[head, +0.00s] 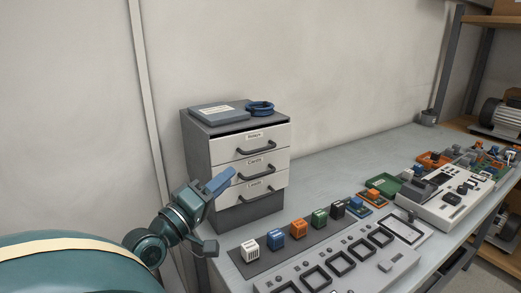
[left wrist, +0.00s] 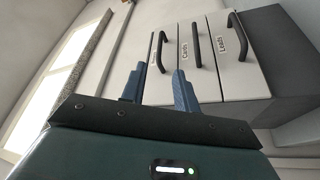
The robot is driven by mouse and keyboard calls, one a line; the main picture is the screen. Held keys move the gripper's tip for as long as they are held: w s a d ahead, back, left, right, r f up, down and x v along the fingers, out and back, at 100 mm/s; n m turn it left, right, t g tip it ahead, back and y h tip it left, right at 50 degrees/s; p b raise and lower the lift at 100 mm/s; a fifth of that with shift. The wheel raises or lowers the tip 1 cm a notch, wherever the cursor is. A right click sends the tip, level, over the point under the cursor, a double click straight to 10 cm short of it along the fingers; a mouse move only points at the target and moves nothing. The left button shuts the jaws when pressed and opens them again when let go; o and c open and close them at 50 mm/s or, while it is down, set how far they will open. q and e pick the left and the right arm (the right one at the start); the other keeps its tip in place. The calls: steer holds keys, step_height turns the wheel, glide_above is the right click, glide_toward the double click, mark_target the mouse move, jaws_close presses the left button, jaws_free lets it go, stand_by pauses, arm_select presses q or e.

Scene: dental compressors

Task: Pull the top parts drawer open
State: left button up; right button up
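The grey cabinet (head: 197,150) stands on the left end of the bench with three white-fronted drawers. The top drawer (head: 225,152), labelled Relays, has a dark bar handle (head: 257,147) and a dark gap above its front. Its handle also shows in the left wrist view (left wrist: 162,52), where the cabinet appears turned sideways. My left gripper (head: 220,182) is in front of the cabinet, lower than the top handle. In the left wrist view its blue fingers (left wrist: 158,85) are apart and empty, with the top handle beyond and between the tips. My right gripper is not in view.
The middle drawer (head: 222,176) and bottom drawer (head: 226,197) have similar handles. A grey case (head: 217,113) and a blue ring-shaped item (head: 261,107) lie on the cabinet. Several coloured blocks and a panel with square frames (head: 342,262) occupy the bench front.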

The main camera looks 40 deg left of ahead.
mark_target(242, 144)
arm_select(q)
steer(key=p+x, duration=0.3)
steer(key=x, duration=0.8)
steer(key=shift+w, duration=0.4)
steer(key=shift+c, duration=0.5)
jaws_close()
